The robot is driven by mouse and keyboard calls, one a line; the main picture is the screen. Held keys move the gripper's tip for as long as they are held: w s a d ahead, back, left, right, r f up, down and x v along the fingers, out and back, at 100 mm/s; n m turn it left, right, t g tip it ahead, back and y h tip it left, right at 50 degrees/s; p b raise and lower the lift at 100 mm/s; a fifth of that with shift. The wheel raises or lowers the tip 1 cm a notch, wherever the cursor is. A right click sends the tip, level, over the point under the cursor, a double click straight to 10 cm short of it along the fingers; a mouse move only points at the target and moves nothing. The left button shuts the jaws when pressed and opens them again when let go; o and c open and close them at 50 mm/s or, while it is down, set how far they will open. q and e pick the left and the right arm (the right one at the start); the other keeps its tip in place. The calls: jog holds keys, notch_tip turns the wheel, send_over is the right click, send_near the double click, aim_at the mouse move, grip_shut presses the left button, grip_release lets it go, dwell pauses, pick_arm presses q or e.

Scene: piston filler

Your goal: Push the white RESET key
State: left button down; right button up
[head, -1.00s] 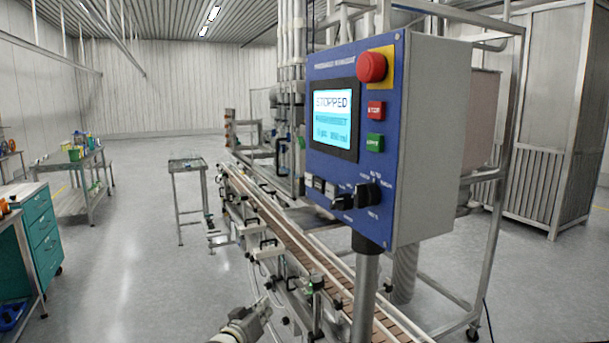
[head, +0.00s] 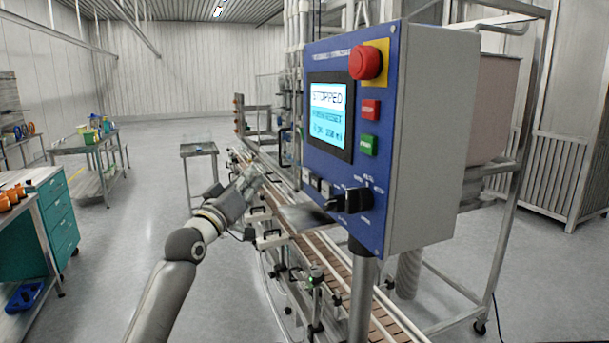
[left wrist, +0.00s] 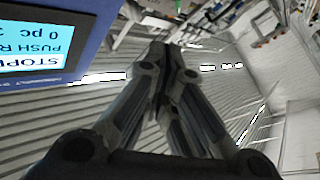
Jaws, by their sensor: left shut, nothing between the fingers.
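The blue control panel (head: 330,170) faces left in the head view. Its lit display (head: 327,115) reads STOPPED with a line about RESET. A row of small keys (head: 315,182) sits under the display; they are too small and oblique to tell which is the white RESET key. My left gripper (head: 258,176) is to the left of the panel at about the height of that row, apart from it. In the left wrist view its fingers (left wrist: 160,62) are shut and empty, with the display (left wrist: 40,42) at the upper left. My right gripper is not in view.
The panel also carries a red mushroom button (head: 366,62), a red key (head: 371,109), a green key (head: 368,145) and black rotary knobs (head: 357,200). A conveyor (head: 325,250) runs below it. Open floor lies left, with a teal drawer cabinet (head: 60,222) beyond.

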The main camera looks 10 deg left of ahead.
aim_at(306, 176)
pick_arm(q)
jog(key=shift+w+d+p, duration=0.2)
jog(key=shift+w+d, duration=0.6)
jog(key=shift+d, duration=0.4)
jog(key=shift+w+d+p, duration=0.15)
jog(key=shift+w+d, duration=0.7)
jog(key=shift+d, duration=0.4)
jog(key=shift+w+d+p, duration=0.2)
jog(key=shift+w+d, duration=0.6)
jog(key=shift+d, duration=0.4)
jog(key=shift+d, duration=0.15)
